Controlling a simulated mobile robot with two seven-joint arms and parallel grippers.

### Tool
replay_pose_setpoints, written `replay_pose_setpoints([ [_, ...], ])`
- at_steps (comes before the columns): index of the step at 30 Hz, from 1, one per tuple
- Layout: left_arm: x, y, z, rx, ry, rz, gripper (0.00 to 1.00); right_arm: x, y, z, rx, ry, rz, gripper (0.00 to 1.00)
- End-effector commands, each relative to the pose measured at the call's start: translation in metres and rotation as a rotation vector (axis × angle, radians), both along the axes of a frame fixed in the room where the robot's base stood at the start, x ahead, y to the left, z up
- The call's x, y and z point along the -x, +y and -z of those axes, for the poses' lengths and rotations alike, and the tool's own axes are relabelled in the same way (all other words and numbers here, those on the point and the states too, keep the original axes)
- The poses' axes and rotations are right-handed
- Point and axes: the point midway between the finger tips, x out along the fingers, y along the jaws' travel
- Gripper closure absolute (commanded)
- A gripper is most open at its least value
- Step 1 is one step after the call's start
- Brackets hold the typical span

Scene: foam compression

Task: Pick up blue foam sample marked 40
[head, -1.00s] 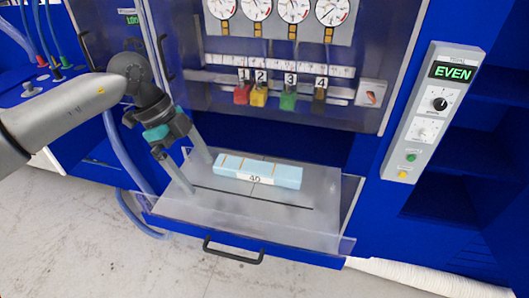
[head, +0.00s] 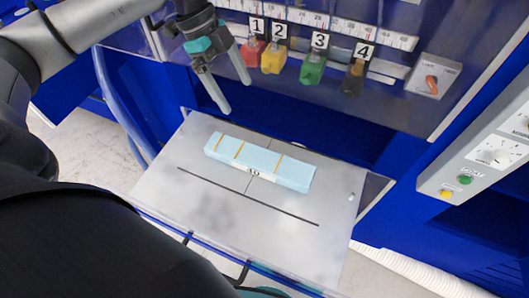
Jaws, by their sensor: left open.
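The light blue foam sample (head: 262,162) lies flat on the pale tray (head: 165,189) in the head view. It is a long block with thin orange lines across its top and a white label on its front side; the label's number is hard to read now. My left gripper (head: 234,96) is open and empty. Its two fingers point down and sit above and behind the left half of the foam, apart from it. My right gripper does not show.
Behind the tray, a panel carries colored blocks tagged 1, 2, 3 (head: 313,68) and 4, below a ruler strip. A grey control box (head: 480,160) with green and yellow buttons stands at right. The tray around the foam is clear.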

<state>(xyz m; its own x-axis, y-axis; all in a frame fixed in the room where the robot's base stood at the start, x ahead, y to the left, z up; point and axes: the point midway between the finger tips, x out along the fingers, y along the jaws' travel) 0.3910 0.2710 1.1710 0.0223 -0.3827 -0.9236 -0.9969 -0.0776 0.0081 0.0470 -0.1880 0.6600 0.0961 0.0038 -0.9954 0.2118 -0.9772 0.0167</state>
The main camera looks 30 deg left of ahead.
Motion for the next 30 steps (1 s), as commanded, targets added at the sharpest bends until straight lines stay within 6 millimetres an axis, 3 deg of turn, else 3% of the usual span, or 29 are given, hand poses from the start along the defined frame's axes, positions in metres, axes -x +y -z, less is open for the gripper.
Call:
replay_pose_setpoints([
  [1,0.0,0.001,0.014,-0.001,0.0,0.0,0.0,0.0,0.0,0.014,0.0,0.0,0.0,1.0],
  [8,0.0,0.0,0.054,-0.001,-0.001,0.0,0.0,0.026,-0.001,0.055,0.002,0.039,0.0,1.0],
  [12,0.001,0.0,0.073,-0.001,-0.001,0.0,0.0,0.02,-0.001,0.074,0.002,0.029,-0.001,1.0],
  [20,0.001,-0.003,0.088,-0.001,0.002,0.0,0.0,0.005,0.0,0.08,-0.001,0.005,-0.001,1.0],
  [30,0.0,-0.03,0.15,0.001,0.003,0.0,0.0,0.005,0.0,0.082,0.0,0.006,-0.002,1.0],
])
